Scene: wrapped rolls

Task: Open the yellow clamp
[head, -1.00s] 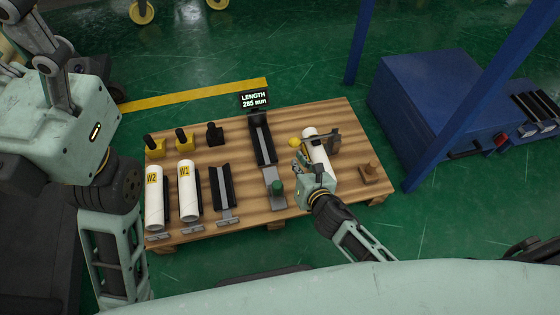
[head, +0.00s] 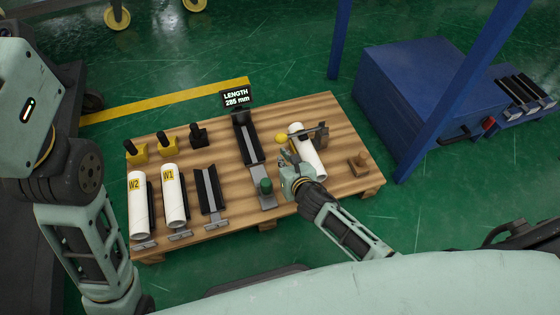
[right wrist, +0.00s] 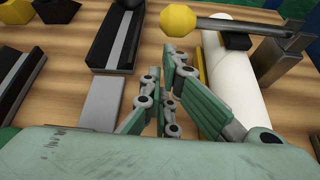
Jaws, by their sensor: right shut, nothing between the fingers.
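The yellow clamp is a dark lever (head: 303,134) with a round yellow knob (head: 281,139), joined to a post (head: 322,130) on the right. The lever lies across a white roll (head: 308,155). In the right wrist view the knob (right wrist: 178,18) is at the top, and a dark pad (right wrist: 235,41) sits under the lever at the roll. My right gripper (head: 287,157) is shut and empty, just on the near side of the knob and apart from it. Its fingers also show in the right wrist view (right wrist: 172,55). My left gripper is out of view.
Rolls W2 (head: 139,208) and W1 (head: 174,197) and an empty cradle (head: 210,188) are at left on the wooden pallet (head: 240,211). A gauge (head: 247,137) with a 285 mm display (head: 236,98) stands mid-pallet.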

